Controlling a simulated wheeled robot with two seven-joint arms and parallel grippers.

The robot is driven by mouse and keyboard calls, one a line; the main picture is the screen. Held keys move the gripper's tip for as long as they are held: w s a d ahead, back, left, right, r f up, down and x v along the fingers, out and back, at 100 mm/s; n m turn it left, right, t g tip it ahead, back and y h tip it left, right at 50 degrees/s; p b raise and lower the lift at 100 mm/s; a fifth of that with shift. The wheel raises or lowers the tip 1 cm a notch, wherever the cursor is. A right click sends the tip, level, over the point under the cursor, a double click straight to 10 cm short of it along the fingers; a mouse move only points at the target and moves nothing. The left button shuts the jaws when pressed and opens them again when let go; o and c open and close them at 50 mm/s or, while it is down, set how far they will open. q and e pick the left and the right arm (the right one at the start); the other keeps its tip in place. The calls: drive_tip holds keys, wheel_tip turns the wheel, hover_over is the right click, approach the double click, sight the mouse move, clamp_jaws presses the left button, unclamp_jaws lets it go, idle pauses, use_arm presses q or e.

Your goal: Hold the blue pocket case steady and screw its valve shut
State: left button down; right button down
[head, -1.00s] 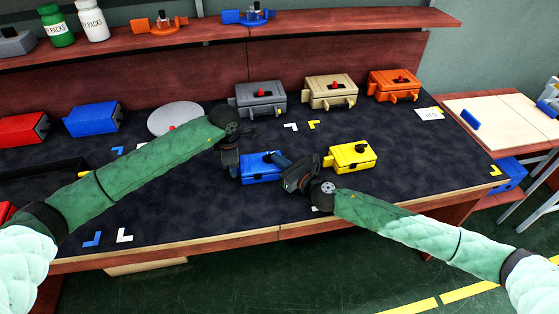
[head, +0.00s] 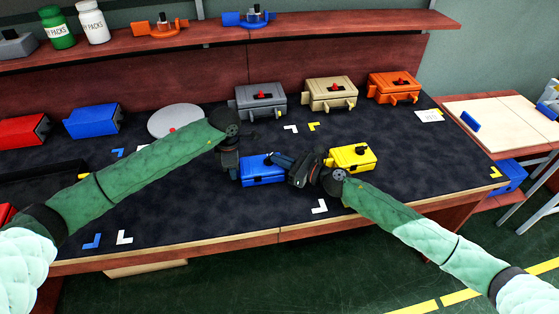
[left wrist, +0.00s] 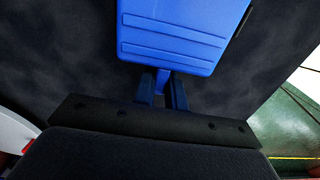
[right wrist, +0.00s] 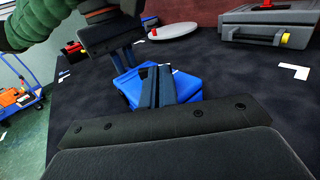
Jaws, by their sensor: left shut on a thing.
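The blue pocket case (head: 264,176) lies on the dark mat at the middle front of the bench, and it fills the top of the left wrist view (left wrist: 175,45). My left gripper (left wrist: 162,88) is shut on a small blue tab at the case's side and stays beside it. My right gripper (head: 284,160) reaches over the case's right end from the right. In the right wrist view its fingers (right wrist: 158,85) are close together in front of the blue case (right wrist: 190,88). The valve is hidden, and I cannot tell whether anything is between the right fingers.
A yellow case (head: 352,157) stands close behind my right wrist. Grey (head: 261,100), tan (head: 331,93) and orange (head: 393,85) cases line the back. A white disc (head: 175,120) lies behind my left arm. The mat's front is largely clear.

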drive_tip(key=shift+w+d+f+g, duration=0.1)
drive_tip(key=shift+f+g, duration=0.05)
drive_tip(key=shift+g, duration=0.15)
drive_tip(key=shift+w+d, duration=0.1)
drive_tip(key=shift+w, duration=0.5)
drive_tip(key=shift+d, duration=0.1)
idle(1.0)
